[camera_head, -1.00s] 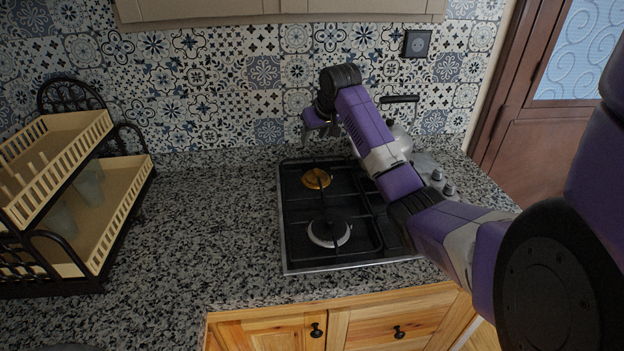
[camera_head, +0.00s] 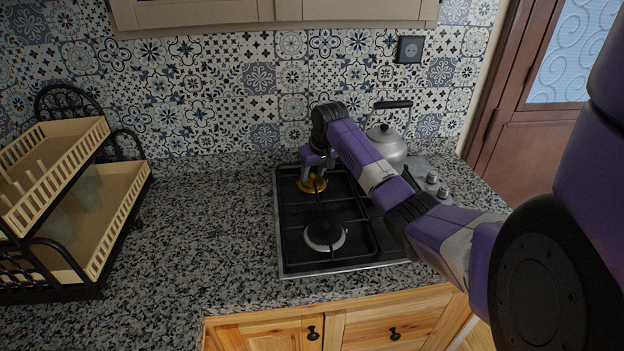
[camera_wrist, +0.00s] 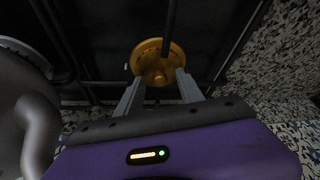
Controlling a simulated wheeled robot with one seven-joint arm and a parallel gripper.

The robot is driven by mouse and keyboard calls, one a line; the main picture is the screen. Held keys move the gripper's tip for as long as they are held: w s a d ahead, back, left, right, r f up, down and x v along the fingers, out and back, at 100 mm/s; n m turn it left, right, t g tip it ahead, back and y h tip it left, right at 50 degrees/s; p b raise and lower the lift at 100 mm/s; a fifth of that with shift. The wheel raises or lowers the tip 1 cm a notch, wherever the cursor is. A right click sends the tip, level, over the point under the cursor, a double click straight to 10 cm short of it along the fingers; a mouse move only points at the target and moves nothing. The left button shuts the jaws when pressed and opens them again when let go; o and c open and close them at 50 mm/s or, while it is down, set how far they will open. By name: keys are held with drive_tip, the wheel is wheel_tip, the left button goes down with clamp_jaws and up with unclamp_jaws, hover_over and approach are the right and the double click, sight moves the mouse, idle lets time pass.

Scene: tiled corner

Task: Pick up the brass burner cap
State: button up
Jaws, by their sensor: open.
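The brass burner cap (camera_head: 312,185) sits on the back left burner of the black hob (camera_head: 290,240), under the dark grate bars. In the wrist view the cap (camera_wrist: 150,72) is a gold disc with a grate bar crossing it. My gripper (camera_head: 312,176) is over the cap from above, its lower end hiding part of it. In the wrist view its two grey fingers (camera_wrist: 157,80) are open, spread to either side of the cap's near edge. I cannot tell whether they touch it.
A metal kettle (camera_head: 388,146) stands at the back right of the hob, close beside my arm; it also shows at the left of the wrist view (camera_wrist: 25,120). A front burner (camera_head: 325,234) lies nearer. A dish rack (camera_head: 110,200) stands left, with free granite counter between.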

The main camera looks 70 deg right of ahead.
clamp_jaws()
idle(0.4)
